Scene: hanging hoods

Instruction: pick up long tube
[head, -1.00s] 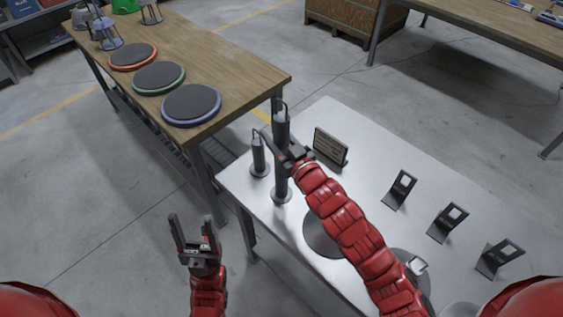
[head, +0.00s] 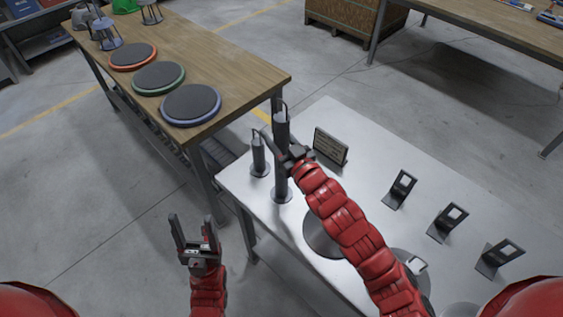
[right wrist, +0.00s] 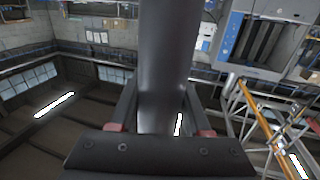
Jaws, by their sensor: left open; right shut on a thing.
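The long tube (head: 281,180) is a tall dark grey cylinder with a hook on top. It stands upright on a round base on the metal table (head: 365,150). My right gripper (head: 283,157) is shut around its middle. In the right wrist view the tube (right wrist: 165,60) runs upright between the fingers of the right gripper (right wrist: 160,125). A shorter tube (head: 258,157) stands just left of it, on its own base. My left gripper (head: 194,233) is open and empty, over the floor left of the metal table.
A small dark sign (head: 330,147) stands right of the tube. Several dark stands (head: 447,222) line the table's right side, and a dark disc (head: 325,235) lies near my right arm. A wooden table (head: 222,68) with ringed discs (head: 191,105) stands at upper left.

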